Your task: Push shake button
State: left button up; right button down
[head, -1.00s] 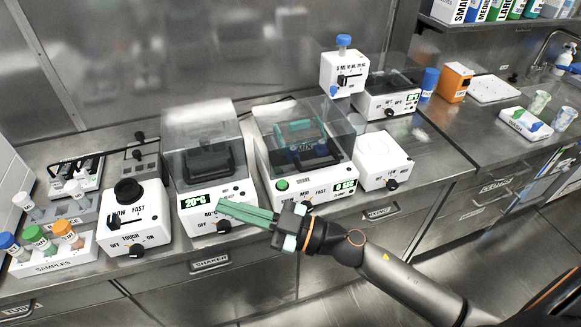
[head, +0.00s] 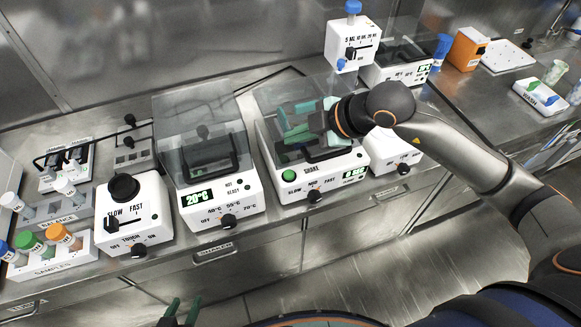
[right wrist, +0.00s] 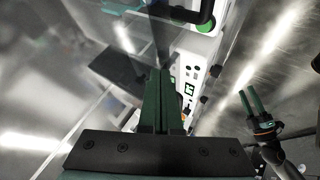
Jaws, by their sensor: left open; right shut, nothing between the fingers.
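The shaker (head: 325,178) is a white machine with a clear lid, a knob and a small green display. Its round green shake button (head: 289,175) is on the front panel's left, uncovered. My right gripper (head: 290,136) is shut and empty, above the shaker's lid and up behind the button, apart from it. Its shut green fingers (right wrist: 158,100) fill the middle of the right wrist view. A green round part near a black handle at the top there looks like the button. My left gripper (head: 182,311) is open, low at the head view's bottom edge.
The heater (head: 222,205) reading 20°C stands left of the shaker. A white device (head: 393,150) stands close on its right, and a pipette stand (head: 352,45) behind. A vortex machine (head: 133,215) and a samples rack (head: 50,262) are further left. Space before the counter is free.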

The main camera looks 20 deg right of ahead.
aim_at(289, 175)
jog(key=shift+f, duration=0.1)
notch_tip(289, 175, down, 9)
jog(key=b, duration=0.6)
jog(key=shift+r+b, duration=0.2)
jog(key=shift+b, duration=0.2)
dwell(1.7)
jog(key=shift+f, duration=0.45)
